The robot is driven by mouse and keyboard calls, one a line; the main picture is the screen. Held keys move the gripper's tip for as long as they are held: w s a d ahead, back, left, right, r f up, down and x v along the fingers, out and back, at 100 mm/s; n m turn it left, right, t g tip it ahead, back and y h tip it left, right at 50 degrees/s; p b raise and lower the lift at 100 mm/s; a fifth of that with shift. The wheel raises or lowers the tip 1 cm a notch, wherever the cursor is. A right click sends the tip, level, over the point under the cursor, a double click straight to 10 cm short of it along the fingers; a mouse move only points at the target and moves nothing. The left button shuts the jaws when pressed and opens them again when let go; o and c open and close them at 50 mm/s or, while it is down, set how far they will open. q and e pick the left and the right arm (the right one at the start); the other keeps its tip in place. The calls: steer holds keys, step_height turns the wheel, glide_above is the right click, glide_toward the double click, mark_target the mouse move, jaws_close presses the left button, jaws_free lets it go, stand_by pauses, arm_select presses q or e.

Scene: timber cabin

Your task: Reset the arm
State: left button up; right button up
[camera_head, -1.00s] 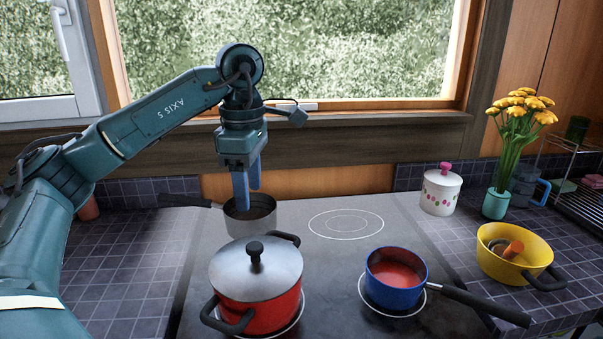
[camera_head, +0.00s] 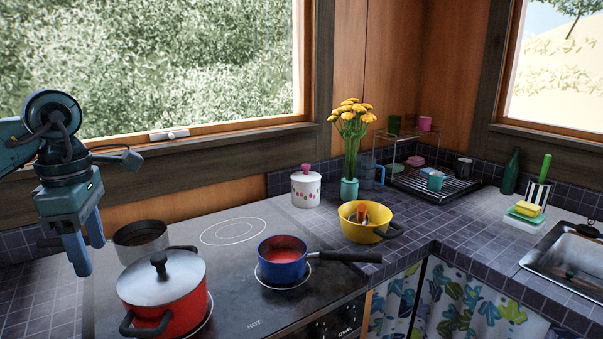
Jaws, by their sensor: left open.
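My left gripper (camera_head: 84,250) hangs down at the left of the head view, with its two blue fingers apart and nothing between them. It appears just left of a grey saucepan (camera_head: 141,240) on the stove. A red pot (camera_head: 166,295) with a grey lid stands in front of the saucepan, to the right of the fingers. Most of my left arm is outside the picture. My right gripper does not show.
A blue pan (camera_head: 283,262) with red contents stands on the black stove (camera_head: 225,275), its handle pointing right. A white jar (camera_head: 305,188), a flower vase (camera_head: 349,189) and a yellow pot (camera_head: 366,226) stand beyond it. A dish rack (camera_head: 435,185) and sink (camera_head: 570,260) are at the right.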

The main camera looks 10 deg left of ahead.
arm_select(q)
steer(key=d+f+m+g+h, duration=0.1)
steer(key=d+f+h, duration=0.35)
steer(key=d, duration=0.45)
steer(key=d+f+g+h, duration=0.1)
steer(key=d+f+h, duration=0.3)
steer(key=d, duration=0.6)
steer(key=s+d+n+t+h, duration=0.2)
steer(key=s+d+n+h, duration=0.1)
steer(key=d+n+h, duration=1)
steer(key=w+a+f+n+t+y, duration=0.1)
steer(key=a+f+n+t+y, duration=0.2)
steer(key=f+n+t+y, duration=0.7)
steer(key=w+a+f+n+t+y, duration=0.2)
steer(key=f+n+t, duration=0.35)
steer(key=n, duration=0.95)
steer(key=s+a+f+n+g+y, duration=0.2)
steer(key=s+f+n+y, duration=0.1)
steer(key=s+f, duration=0.3)
steer(key=s+a+f+n+g+y, duration=0.3)
steer(key=s+f+n, duration=0.3)
steer(key=f, duration=0.2)
steer(key=shift+s+f, duration=0.2)
steer(key=shift+f, duration=0.15)
steer(key=shift+a, duration=0.1)
